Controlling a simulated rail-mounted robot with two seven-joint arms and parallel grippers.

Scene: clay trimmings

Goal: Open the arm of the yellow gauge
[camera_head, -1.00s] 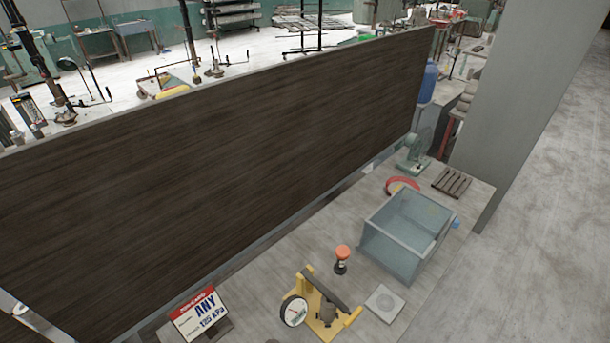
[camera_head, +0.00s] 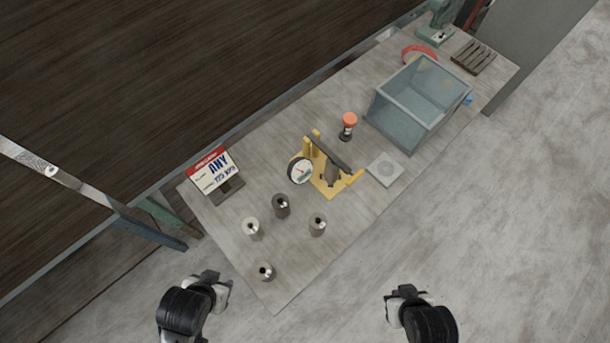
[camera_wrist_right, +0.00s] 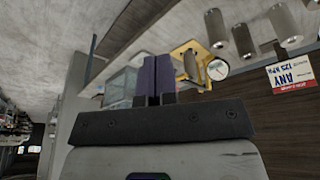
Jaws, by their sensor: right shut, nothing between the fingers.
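The yellow gauge (camera_head: 328,187) stands mid-table in the head view, with a white round dial (camera_head: 300,171) on its left side. Its dark arm (camera_head: 328,152) slants from the yellow uprights at the back towards the front right, above a dark grey piece; whether it is latched I cannot tell. My right gripper (camera_head: 403,292) is off the table's front edge, apart from the gauge. In the right wrist view its fingers (camera_wrist_right: 154,80) are together and empty, with the gauge (camera_wrist_right: 187,48) beyond them. My left gripper (camera_head: 215,288) is off the front left edge; its fingers are unclear.
Several metal cylinders (camera_head: 281,206) stand left of the gauge, near a sign (camera_head: 215,172). An orange-topped tool (camera_head: 348,126) stands behind it, a pale square plate (camera_head: 385,169) to its right, then a glass-walled bin (camera_head: 417,140). A dark wall panel (camera_head: 130,90) runs behind the table.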

